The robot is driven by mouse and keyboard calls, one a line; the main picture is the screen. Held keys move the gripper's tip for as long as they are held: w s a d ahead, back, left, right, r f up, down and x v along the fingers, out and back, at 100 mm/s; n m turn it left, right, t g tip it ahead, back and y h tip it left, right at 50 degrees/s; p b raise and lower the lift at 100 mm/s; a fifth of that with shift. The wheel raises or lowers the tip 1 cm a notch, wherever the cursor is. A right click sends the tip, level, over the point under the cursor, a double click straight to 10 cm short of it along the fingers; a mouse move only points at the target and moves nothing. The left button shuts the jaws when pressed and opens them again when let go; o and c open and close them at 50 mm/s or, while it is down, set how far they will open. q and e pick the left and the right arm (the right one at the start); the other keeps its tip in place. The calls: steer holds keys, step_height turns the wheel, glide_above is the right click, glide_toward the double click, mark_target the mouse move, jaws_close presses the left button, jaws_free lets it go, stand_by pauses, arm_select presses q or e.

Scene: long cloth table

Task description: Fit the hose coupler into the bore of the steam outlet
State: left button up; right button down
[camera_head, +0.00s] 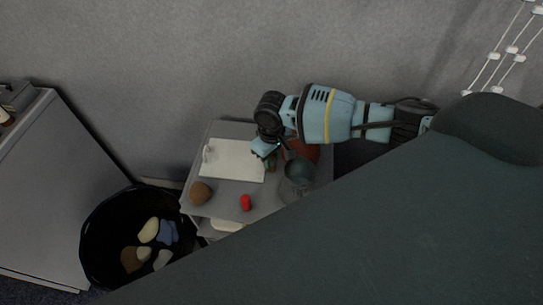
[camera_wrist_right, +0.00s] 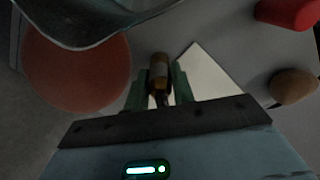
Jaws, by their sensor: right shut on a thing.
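My right gripper (camera_wrist_right: 160,85) is shut on a small brass-brown cylinder, which looks like the hose coupler (camera_wrist_right: 159,70); it sits between the green fingers in the wrist view. In the head view my right gripper (camera_head: 269,160) is over the right edge of a white board (camera_head: 232,163), and the coupler is hard to make out there. A small pale upright piece (camera_head: 208,153) stands at the board's left end; it may be the steam outlet, but its bore cannot be seen. In the wrist view only part of the white board (camera_wrist_right: 208,78) shows. My left gripper is not in view.
A grey stand (camera_head: 225,128) carries the board. A brown lump (camera_head: 200,193) and a red object (camera_head: 246,202) lie near its front. An orange-brown round thing (camera_wrist_right: 75,75) is beside my right gripper. A black bin (camera_head: 97,227) with several lumps stands at the left.

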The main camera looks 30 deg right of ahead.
steer(key=c, duration=1.2)
jaws_free()
steer(key=shift+f, duration=0.1)
